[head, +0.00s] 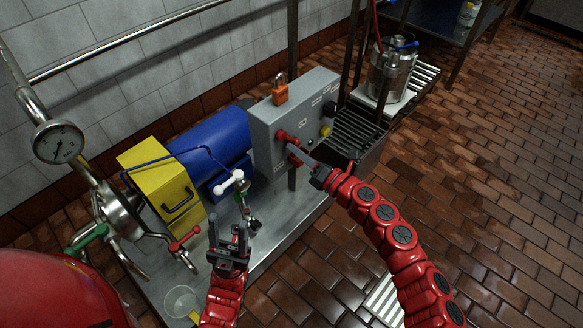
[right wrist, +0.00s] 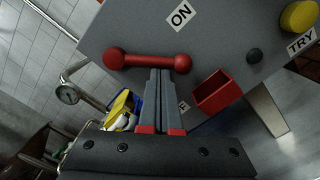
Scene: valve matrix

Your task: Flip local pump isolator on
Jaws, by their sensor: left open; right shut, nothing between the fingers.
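The grey isolator box (head: 262,132) stands on the bench in the head view. Its red handle (head: 283,136) is a bar with a ball at each end. In the right wrist view the handle (right wrist: 150,59) lies nearly level below the ON label (right wrist: 180,14). My right gripper (head: 293,149) is shut and empty at the box front; its fingertips (right wrist: 161,72) are right against or just short of the bar's lower edge near the right ball. I cannot tell whether they touch. My left gripper (head: 228,228) is open and empty over the bench, left of the box.
An orange padlock (head: 280,92) sits on the box top. A red block (right wrist: 217,92) and a yellow button (right wrist: 299,17) with a TRY label (right wrist: 302,42) are on the panel. A blue motor (head: 212,137), yellow housing (head: 160,172) and pipework with a gauge (head: 58,141) stand left.

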